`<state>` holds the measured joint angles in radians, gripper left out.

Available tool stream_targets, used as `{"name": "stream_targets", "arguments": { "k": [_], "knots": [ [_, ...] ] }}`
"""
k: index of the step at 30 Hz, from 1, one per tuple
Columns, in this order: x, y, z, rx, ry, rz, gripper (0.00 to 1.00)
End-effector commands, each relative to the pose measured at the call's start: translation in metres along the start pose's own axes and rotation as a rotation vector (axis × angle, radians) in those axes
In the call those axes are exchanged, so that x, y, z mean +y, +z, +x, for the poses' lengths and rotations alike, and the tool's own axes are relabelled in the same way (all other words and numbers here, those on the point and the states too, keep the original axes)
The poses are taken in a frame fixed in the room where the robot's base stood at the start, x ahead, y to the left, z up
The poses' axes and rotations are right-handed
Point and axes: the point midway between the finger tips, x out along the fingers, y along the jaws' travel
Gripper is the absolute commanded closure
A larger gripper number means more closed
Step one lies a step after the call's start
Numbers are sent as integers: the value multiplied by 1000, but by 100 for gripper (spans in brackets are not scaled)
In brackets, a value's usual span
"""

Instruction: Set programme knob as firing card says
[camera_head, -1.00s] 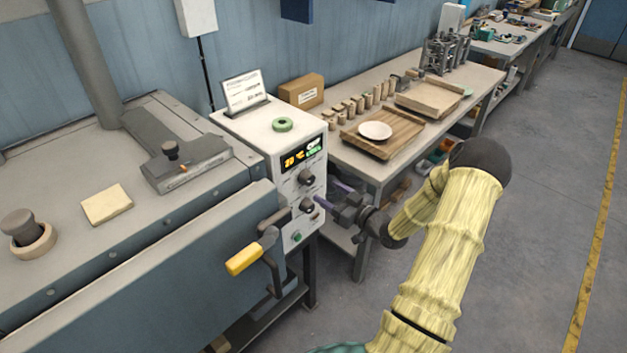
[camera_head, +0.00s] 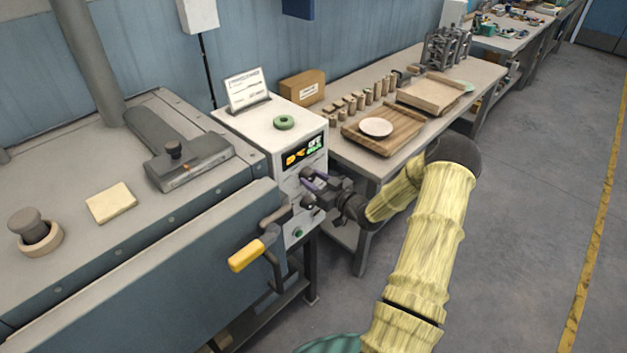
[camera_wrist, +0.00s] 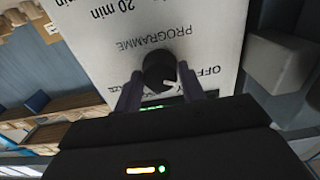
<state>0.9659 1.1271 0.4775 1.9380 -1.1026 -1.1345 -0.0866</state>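The programme knob (camera_wrist: 158,68) is a round black knob on a white panel, seen upside down in the wrist view. A white mark on it points to the lower right of that picture. The word PROGRAMME is printed beside it, with OFF partly visible at right. My gripper (camera_wrist: 159,80) is open, with one finger on either side of the knob; contact cannot be told. In the head view my gripper (camera_head: 312,182) is at the front of the white control box (camera_head: 262,125) and hides the knob. The firing card (camera_head: 245,89) stands on the box; its text is too small to read.
A lit display (camera_head: 303,151) sits above my gripper. A yellow-handled lever (camera_head: 247,255) juts out at the lower left. A workbench (camera_head: 440,129) stands behind. Open floor lies at right.

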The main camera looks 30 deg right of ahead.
Motion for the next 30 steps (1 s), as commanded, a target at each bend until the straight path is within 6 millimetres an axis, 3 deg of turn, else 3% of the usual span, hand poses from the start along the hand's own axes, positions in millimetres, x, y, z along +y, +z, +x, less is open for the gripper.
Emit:
{"name": "stream_targets", "arguments": {
  "k": [14, 30],
  "knots": [
    [0, 0, 0, 0, 0, 69, 83],
    [0, 0, 0, -1, 0, 479, 83]
  ]
}}
